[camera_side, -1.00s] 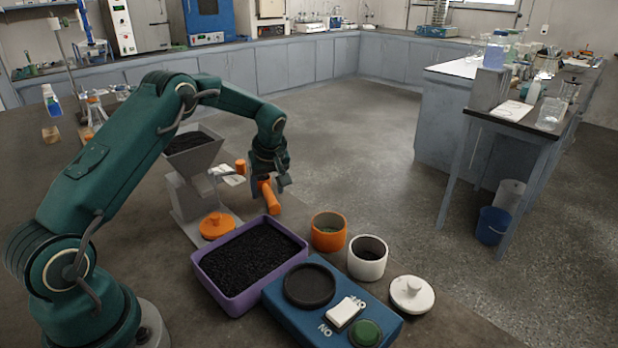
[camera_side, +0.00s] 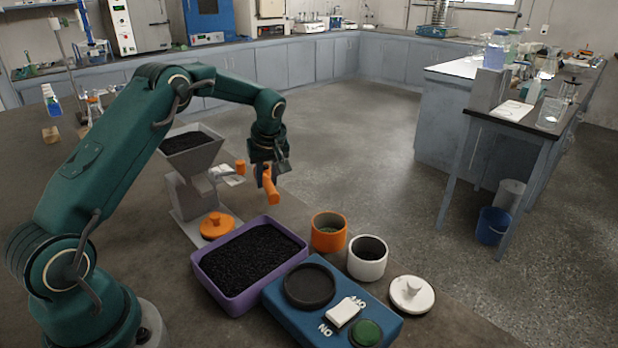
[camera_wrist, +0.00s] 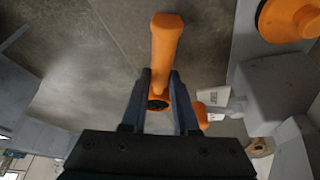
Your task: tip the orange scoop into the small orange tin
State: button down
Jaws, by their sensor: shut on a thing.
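My gripper (camera_side: 264,172) is shut on the orange scoop (camera_side: 270,186) and holds it in the air beside the hopper stand. In the wrist view, the scoop (camera_wrist: 166,55) sits between the fingers (camera_wrist: 160,92), with a dark opening at its near end. Whether it carries any material cannot be told. The small orange tin (camera_side: 328,245) stands open on the bench, in front of and to the right of the scoop. Its inside looks greyish, and its floor is only partly seen. The scoop is well apart from the tin.
A purple tray (camera_side: 212,283) of black granules lies left of the tin. A white tin (camera_side: 367,268) with dark content stands to its right. A blue device (camera_side: 290,318), an orange lid (camera_side: 217,226), a white lid (camera_side: 411,294) and a filled hopper (camera_side: 190,158) are nearby.

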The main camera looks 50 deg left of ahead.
aim_at(270, 180)
notch_tip(270, 180, up, 7)
jog(key=shift+w, duration=0.1)
jog(key=shift+w+d+m, duration=0.1)
jog(key=shift+m, duration=0.4)
jog(key=shift+d+f+m+t, duration=0.2)
jog(key=shift+f+m+t, duration=0.1)
jog(key=shift+m, duration=0.1)
jog(key=s+d+m+y, duration=0.2)
jog(key=d+m, duration=0.4)
jog(key=d, duration=0.3)
jog(key=s+d+m+t+y, duration=0.1)
jog(key=s+d+m, duration=0.3)
jog(key=d, duration=0.4)
jog(key=shift+s+d+m+y, duration=0.15)
jog(key=shift+d+m+y, duration=0.2)
jog(key=shift+m+y, duration=0.45)
jog(key=shift+r+t, duration=0.1)
jog(key=shift+t, duration=0.2)
jog(key=shift+d+m+y, duration=0.15)
jog(key=shift+m+y, duration=0.15)
jog(key=shift+y, duration=0.2)
